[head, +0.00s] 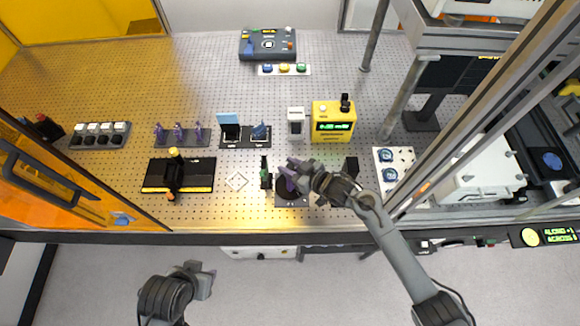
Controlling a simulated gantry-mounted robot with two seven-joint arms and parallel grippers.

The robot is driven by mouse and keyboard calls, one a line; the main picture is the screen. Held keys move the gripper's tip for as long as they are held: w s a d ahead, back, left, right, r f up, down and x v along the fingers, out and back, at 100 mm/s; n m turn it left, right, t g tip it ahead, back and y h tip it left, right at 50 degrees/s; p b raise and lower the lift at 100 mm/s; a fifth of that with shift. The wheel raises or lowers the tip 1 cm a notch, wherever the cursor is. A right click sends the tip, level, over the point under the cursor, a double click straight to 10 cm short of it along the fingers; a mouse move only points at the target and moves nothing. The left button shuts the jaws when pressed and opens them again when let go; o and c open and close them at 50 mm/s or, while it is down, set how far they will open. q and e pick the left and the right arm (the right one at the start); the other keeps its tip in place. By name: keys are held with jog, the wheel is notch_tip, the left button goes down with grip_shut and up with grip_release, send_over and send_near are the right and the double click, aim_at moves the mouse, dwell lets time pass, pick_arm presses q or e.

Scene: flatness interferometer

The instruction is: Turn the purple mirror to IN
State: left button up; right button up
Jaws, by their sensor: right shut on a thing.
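The purple mirror (283,187) stands on a dark square base (291,201) near the front edge of the perforated table, right of centre. My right gripper (291,173) is shut on it from the right and hides much of it. The IN marking and the mirror's exact angle are too small to read. My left gripper (200,276) is low in front of the table, away from everything on it; its fingers are too small to judge.
Close to the mirror are a small green-and-black mount (266,174) on its left and a black block (351,166) on its right. A yellow device (333,122) stands behind. A black-and-yellow stage (205,174) lies left. Metal frame posts (412,95) rise at right.

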jog(key=shift+n+g+y, duration=0.4)
jog(key=shift+n+y, duration=0.1)
jog(key=o, duration=1)
jog(key=shift+c, duration=0.2)
